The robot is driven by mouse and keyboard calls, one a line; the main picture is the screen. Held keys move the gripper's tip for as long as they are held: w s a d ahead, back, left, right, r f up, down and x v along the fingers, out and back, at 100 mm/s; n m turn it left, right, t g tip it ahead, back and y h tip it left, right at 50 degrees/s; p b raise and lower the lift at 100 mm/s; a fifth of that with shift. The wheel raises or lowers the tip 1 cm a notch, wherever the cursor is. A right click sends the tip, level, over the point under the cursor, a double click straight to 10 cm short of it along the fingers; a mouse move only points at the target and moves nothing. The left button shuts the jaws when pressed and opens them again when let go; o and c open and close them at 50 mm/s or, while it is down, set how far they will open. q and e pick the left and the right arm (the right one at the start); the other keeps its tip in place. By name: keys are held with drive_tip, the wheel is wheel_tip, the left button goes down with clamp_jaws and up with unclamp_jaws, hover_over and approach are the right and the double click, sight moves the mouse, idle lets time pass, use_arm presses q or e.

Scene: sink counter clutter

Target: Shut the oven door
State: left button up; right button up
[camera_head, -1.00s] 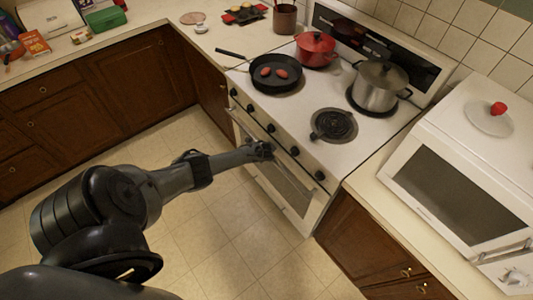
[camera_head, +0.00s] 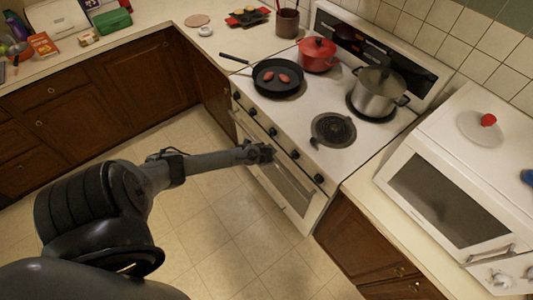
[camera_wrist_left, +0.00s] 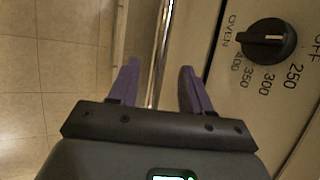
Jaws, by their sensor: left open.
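The white stove's oven door (camera_head: 291,188), with a dark window, is on the stove front below the row of black knobs. It looks upright and close to the stove front; I cannot tell whether a small gap remains. My left gripper (camera_head: 262,153) is at the upper part of the door. In the left wrist view, my left gripper (camera_wrist_left: 158,75) is open, its purple fingers on either side of the shiny door handle (camera_wrist_left: 160,45). Contact with the handle is unclear. The oven dial (camera_wrist_left: 266,40) is right of the fingers. My right gripper is not in view.
A black pan (camera_head: 277,78), red pot (camera_head: 318,54) and steel pot (camera_head: 378,92) stand on the stovetop. A white microwave (camera_head: 450,190) is on the right counter. The tiled floor (camera_head: 235,235) before the oven is clear.

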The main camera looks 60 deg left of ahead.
use_arm(q)
drive_tip(key=shift+s+d+r, duration=0.25)
drive_tip(key=shift+r, duration=0.25)
